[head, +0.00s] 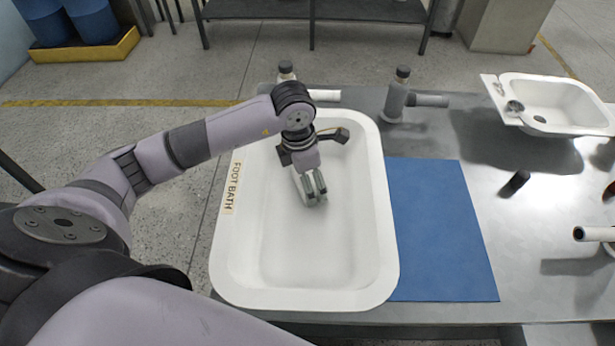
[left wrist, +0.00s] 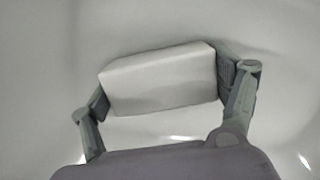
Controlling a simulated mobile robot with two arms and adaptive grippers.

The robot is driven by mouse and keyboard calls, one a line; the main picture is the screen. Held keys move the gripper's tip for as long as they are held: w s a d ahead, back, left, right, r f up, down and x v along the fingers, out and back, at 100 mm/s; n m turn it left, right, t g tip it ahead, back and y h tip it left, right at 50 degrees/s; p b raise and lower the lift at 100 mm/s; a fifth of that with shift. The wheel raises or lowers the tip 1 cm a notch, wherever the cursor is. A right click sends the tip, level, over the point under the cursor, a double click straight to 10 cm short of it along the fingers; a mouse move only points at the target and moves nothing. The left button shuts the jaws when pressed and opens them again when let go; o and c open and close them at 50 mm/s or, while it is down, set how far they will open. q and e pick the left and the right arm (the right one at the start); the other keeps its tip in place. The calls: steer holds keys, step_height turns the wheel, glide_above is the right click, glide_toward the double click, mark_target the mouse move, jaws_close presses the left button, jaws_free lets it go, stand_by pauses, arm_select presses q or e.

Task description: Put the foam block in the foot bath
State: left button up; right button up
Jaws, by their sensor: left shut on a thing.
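The foot bath (head: 383,250) is a white tub with a "FOOT BATH" label on its left rim. My left gripper (head: 312,190) is inside the outline of the tub, over its upper middle, pointing down. In the left wrist view, the gripper (left wrist: 168,85) is shut on the white foam block (left wrist: 160,78), with a finger at each end. The block is slightly tilted, with the pale tub surface around it. In the head view the block is mostly hidden by the gripper. I cannot tell whether the block touches the tub floor. My right gripper is not in view.
A blue mat (head: 440,230) lies right of the tub on the grey table. Grey bottle-like fittings (head: 397,98) stand behind it. A small white basin (head: 560,103) sits at the back right. A dark small cylinder (head: 514,183) lies right of the mat.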

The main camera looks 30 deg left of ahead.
arm_select(q)
steer(key=o, duration=0.7)
steer(key=shift+f, duration=0.1)
steer(key=shift+r+p, duration=0.3)
steer(key=shift+r, duration=0.05)
step_height(320, 180, up, 12)
steer(key=s+a+b, duration=0.1)
steer(key=shift+f+b, duration=0.2)
steer(key=shift+b, duration=0.1)
